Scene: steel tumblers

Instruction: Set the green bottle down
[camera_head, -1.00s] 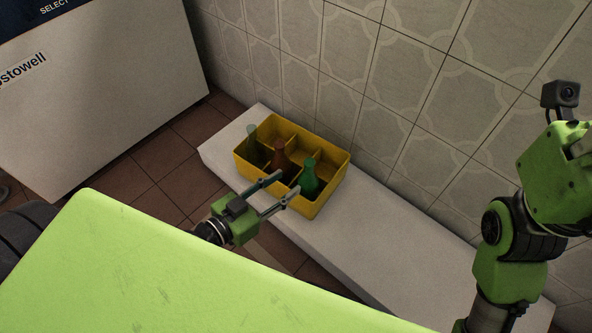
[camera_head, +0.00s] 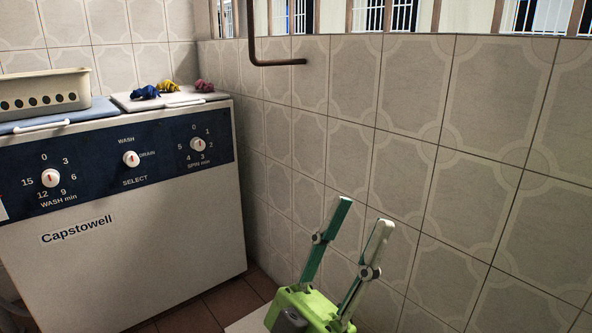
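The green bottle is out of view in the present picture.
A white washing machine (camera_head: 130,261) stands at the left. On its top are a cream basket (camera_head: 46,92) and blue (camera_head: 146,92), yellow (camera_head: 167,86) and red (camera_head: 204,86) crumpled items. A tiled wall (camera_head: 455,150) with a pipe (camera_head: 252,40) is behind.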

